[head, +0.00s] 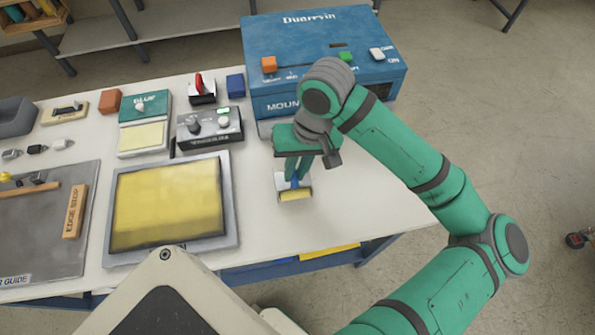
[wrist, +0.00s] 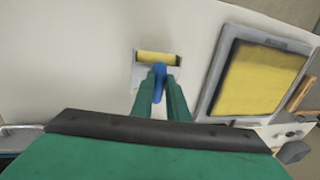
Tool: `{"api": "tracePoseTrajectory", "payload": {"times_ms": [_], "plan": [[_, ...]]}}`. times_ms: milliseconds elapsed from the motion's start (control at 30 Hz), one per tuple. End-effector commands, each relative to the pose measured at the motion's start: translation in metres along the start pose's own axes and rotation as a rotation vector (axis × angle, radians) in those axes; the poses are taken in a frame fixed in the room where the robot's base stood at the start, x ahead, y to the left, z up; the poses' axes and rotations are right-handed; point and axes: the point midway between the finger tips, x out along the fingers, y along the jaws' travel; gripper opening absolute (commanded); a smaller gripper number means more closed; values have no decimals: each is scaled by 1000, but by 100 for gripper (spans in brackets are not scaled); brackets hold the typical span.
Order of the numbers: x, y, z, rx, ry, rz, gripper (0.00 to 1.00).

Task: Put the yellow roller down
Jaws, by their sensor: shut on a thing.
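The yellow roller (head: 295,194) is at the right part of the white table, below the blue machine. It has a yellow cylinder in a pale frame and a blue handle. In the wrist view the yellow roller (wrist: 157,58) shows just beyond my fingertips. My gripper (head: 294,176) points down and is shut on the roller's blue handle; the wrist view also shows the green fingers (wrist: 159,95) around it. The roller's frame is at or very near the table top; I cannot tell whether it touches.
A grey tray with a yellow pad (head: 168,205) lies left of the roller. The blue machine (head: 322,60) with coloured knobs stands behind. A grey control box (head: 209,128) and a green unit (head: 144,122) stand at the back left. The white table (head: 350,205) is bare right of the roller.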

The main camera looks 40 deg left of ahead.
Motion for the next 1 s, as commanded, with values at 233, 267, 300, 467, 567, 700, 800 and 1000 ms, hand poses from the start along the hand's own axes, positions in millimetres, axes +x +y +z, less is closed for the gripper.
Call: {"api": "tracePoseTrajectory", "payload": {"times_ms": [233,267,300,467,567,700,800,1000], "plan": [[27,5,1,-1,-1,-1,0],[27,5,0,-1,-1,-1,0],[27,5,0,-1,-1,-1,0],[27,4,0,-2,-1,-1,0],[29,4,0,-2,-2,-1,19],[29,4,0,-3,-2,0,32],[28,5,0,-1,-1,0,32],[25,5,0,0,0,1,32]]}}
